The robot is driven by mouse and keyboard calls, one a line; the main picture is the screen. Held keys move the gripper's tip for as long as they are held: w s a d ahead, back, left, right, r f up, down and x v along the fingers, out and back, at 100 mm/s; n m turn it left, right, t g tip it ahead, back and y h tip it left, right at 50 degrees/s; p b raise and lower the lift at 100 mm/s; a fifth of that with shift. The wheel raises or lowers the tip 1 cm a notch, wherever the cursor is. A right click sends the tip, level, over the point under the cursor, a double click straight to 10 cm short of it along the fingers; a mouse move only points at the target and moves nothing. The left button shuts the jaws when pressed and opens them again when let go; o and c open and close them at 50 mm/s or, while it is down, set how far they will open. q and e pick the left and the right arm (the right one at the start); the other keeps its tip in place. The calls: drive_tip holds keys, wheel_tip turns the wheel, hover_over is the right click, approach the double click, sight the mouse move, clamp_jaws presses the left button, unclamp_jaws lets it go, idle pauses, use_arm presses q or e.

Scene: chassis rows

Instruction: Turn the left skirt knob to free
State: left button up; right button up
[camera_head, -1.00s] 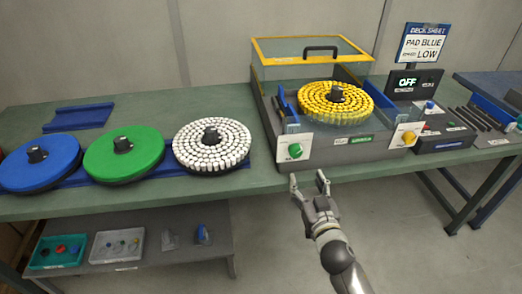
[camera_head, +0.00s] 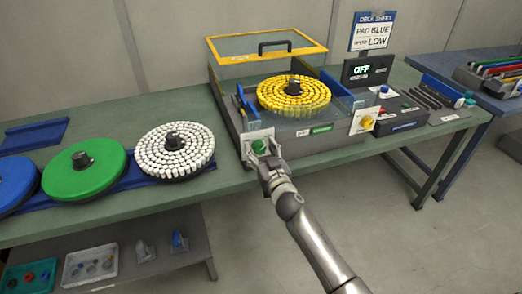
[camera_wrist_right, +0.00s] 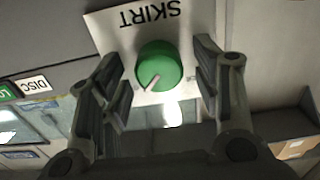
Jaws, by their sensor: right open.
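The left skirt knob (camera_head: 259,146) is green and sits on a white plate on the front left of the grey machine (camera_head: 224,118). In the right wrist view the knob (camera_wrist_right: 159,66) shows a pale pointer line, under the upside-down word SKIRT on its plate (camera_wrist_right: 112,36). My right gripper (camera_head: 262,152) is right in front of the knob. In the wrist view its open fingers (camera_wrist_right: 162,85) stand on either side of the knob, with a gap on both sides. My left gripper does not show.
A yellow-padded disc (camera_head: 293,94) sits in the machine. A yellow knob (camera_head: 368,123) is at its front right. White (camera_head: 150,152), green (camera_head: 84,167) and blue (camera_head: 12,184) discs stand left on the bench. A display (camera_head: 362,70) reads OFF.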

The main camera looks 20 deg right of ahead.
drive_tip(key=c, duration=1)
drive_tip(key=shift+c, duration=0.2)
